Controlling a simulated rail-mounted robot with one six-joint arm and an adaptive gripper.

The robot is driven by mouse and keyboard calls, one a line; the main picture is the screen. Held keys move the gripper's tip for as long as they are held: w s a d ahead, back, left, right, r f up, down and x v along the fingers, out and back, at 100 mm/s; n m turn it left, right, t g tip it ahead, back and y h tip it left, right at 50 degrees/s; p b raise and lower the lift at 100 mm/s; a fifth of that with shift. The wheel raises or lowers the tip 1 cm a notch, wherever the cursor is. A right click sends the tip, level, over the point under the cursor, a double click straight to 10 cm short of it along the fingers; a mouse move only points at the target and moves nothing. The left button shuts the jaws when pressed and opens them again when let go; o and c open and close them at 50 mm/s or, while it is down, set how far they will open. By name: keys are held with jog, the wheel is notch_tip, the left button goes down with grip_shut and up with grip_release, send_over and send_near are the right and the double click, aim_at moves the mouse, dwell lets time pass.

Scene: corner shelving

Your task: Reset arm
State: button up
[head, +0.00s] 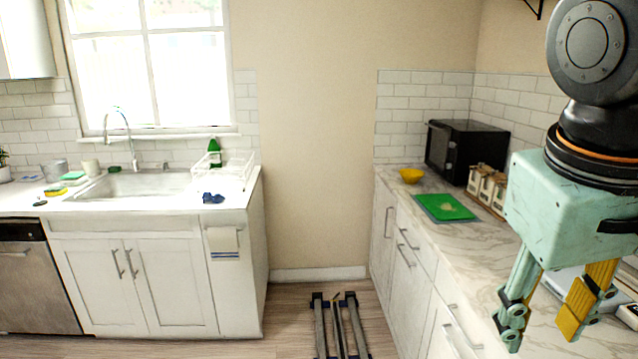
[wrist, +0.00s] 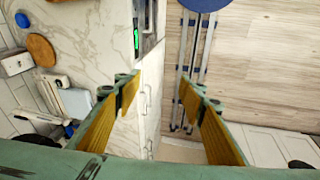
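My arm hangs at the right of the head view, with my gripper (head: 542,325) pointing down in front of the right-hand marble counter (head: 425,190). The gripper has a mint-green body and yellow finger pads. In the wrist view my gripper (wrist: 158,90) shows its two fingers spread wide apart with nothing between them. Beyond the fingers are the counter's edge, white drawer fronts and the wooden floor. The fingers appear apart from the counter and hold nothing.
The right counter bears a black microwave (head: 465,148), a yellow bowl (head: 411,175), a green cutting board (head: 444,207) and a rack of jars (head: 487,188). A sink (head: 133,185) and dish rack (head: 232,168) are at left. Floor rails (head: 340,325) run between the counters.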

jog(key=s+a+f+t+y, duration=0.1)
jog(key=s+a+y, duration=0.1)
jog(key=s+a, duration=0.4)
jog(key=shift+s+a+f+t, duration=0.15)
jog(key=shift+a+f+t, duration=0.15)
jog(key=shift+a, duration=0.15)
jog(key=shift+d, duration=0.1)
